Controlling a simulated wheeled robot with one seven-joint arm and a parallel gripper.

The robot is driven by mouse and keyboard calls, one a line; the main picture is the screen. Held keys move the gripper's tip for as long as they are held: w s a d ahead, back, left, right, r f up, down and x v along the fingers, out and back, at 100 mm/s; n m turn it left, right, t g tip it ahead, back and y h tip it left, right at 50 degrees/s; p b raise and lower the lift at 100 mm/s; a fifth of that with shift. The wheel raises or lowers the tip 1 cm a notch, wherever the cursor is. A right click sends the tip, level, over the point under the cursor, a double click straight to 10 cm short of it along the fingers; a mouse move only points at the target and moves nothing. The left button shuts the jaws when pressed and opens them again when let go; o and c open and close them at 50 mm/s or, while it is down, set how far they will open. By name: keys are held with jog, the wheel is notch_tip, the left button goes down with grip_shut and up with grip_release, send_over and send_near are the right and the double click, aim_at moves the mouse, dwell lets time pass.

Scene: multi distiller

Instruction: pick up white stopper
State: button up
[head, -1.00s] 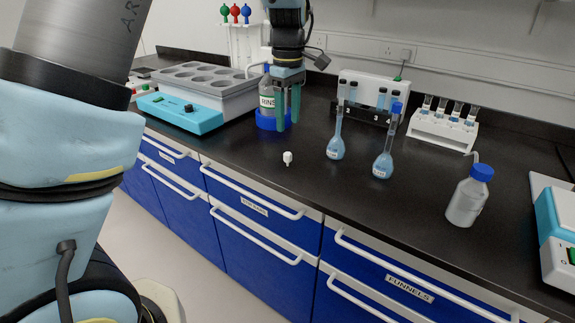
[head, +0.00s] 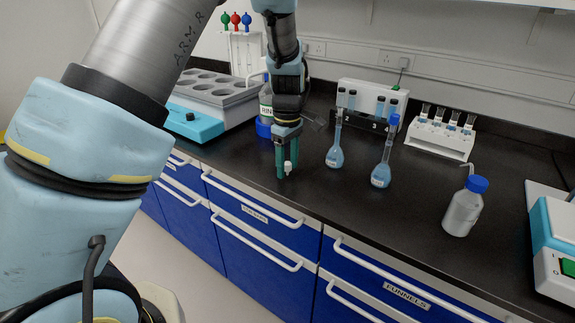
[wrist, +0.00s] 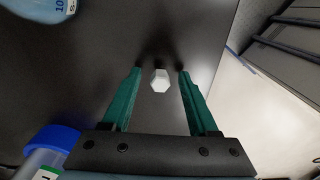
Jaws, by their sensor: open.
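The white stopper (head: 288,167) stands near the front edge of the black bench. In the wrist view the stopper (wrist: 160,80) shows as a small white hexagonal top between the two green fingers, with a gap on each side. My gripper (head: 286,172) is open, pointing down over the stopper, its fingers on either side of it. In the wrist view the gripper (wrist: 159,74) holds nothing. Whether the fingertips are at the bench surface I cannot tell.
A wash bottle (head: 464,210) is farther right. Bench front edge (head: 260,196) is close.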

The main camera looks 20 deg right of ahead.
grip_shut()
dwell(0.4)
